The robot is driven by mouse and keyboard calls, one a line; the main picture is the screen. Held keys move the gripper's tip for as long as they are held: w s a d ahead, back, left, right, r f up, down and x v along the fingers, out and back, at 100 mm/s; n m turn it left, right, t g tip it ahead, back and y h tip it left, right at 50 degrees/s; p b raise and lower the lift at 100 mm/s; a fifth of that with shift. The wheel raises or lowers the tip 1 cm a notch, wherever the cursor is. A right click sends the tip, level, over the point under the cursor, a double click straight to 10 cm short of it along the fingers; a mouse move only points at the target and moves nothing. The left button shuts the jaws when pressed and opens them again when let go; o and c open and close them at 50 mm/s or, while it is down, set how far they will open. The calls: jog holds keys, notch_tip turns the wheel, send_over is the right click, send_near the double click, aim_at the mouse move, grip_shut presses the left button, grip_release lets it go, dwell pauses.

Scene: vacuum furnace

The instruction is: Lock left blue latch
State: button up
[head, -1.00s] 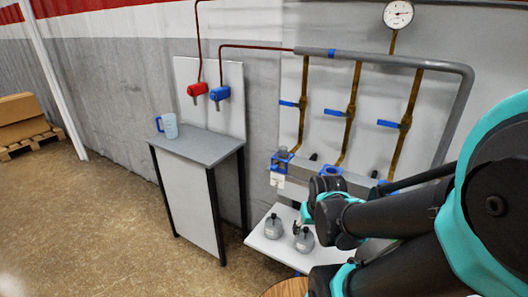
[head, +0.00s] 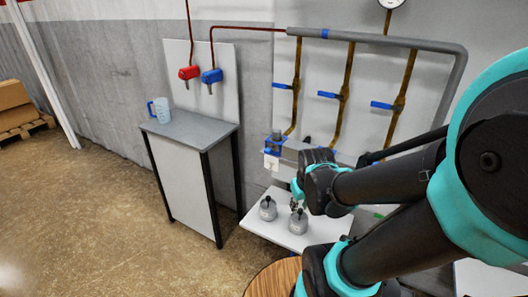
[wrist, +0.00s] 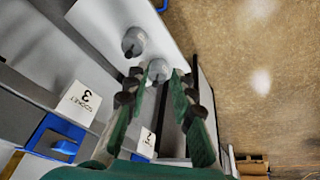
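The left blue latch (head: 275,142) is at the left end of the grey furnace ledge in the head view, above a white label. Whether it is locked is too small to tell. My gripper (head: 296,204) is in front of and below it, pointing down over the white shelf, apart from the latch. In the wrist view my gripper (wrist: 164,76) has its two green fingers spread with nothing held. A blue bracket (wrist: 58,138) shows at lower left by a label reading 3; I cannot tell which latch it belongs to. My arm hides the other latches in the head view.
Two grey pots (head: 268,209) stand on the white shelf (head: 262,228), one close beneath my fingers. Pipes with blue valve handles (head: 329,95) rise behind. Open floor lies at left.

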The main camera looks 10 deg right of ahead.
jog(key=w+a+r+n, duration=0.2)
jog(key=w+r+n, duration=0.1)
jog(key=n, duration=0.1)
jog(key=w+a+r+n, duration=0.2)
jog(key=n, duration=0.3)
jog(key=w+a+r+n+h, duration=0.1)
jog(key=w+a+r+n, duration=0.1)
jog(key=w+r+n, duration=0.1)
jog(key=shift+w+r+n+g, duration=0.3)
jog(key=shift+w+r+n, duration=0.05)
jog(key=shift+n, duration=0.45)
grip_shut()
jog(key=w+a+r+n+h, duration=0.1)
jog(key=w+a+r+n, duration=0.4)
jog(key=n, duration=0.8)
jog(key=a+r, duration=0.3)
jog(key=r, duration=0.1)
jog(key=shift+a+r+h, duration=0.25)
jog(key=shift+h, duration=0.05)
jog(key=shift+w, duration=0.1)
